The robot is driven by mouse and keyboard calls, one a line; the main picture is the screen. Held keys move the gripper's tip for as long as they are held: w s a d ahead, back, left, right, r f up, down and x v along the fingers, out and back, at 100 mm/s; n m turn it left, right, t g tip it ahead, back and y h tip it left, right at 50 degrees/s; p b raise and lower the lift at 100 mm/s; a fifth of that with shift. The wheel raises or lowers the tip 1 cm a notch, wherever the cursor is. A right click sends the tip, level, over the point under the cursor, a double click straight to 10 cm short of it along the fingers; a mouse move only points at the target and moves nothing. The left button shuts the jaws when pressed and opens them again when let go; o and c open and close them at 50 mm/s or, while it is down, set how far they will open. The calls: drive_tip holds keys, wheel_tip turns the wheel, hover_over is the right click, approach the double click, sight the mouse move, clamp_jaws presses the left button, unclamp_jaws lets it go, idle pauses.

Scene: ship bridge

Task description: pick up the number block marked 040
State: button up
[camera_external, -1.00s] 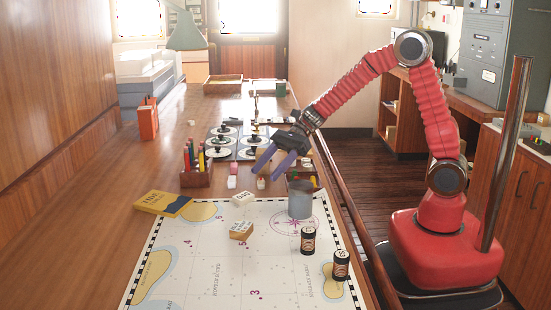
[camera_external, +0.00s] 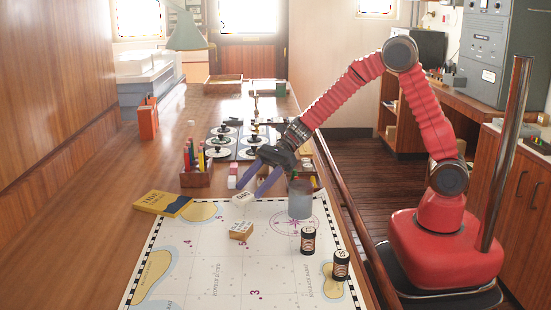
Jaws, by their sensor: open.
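A white block (camera_external: 243,198) with dark marks on its top lies at the chart's upper edge. A second block (camera_external: 241,231), with a tan side and dark marks on top, lies nearer the camera on the chart. The marks are too small to tell for sure which one reads 040. My gripper (camera_external: 249,190) is open and empty, its two purple fingers pointing down and left. In this view the fingers come close to the white block and partly overlap it; I cannot tell whether they touch it.
A grey cup (camera_external: 300,200) and two dark cylinders (camera_external: 308,240) (camera_external: 341,265) stand on the right of the chart (camera_external: 200,260). A pencil holder (camera_external: 197,175) stands behind and a yellow box (camera_external: 162,204) lies to the left. The chart's middle is mostly clear.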

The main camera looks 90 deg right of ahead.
sight(243, 198)
drive_tip(key=shift+x, duration=1.4)
drive_tip(key=shift+r, duration=0.1)
drive_tip(key=shift+c, duration=0.4)
drive_tip(key=c, duration=1)
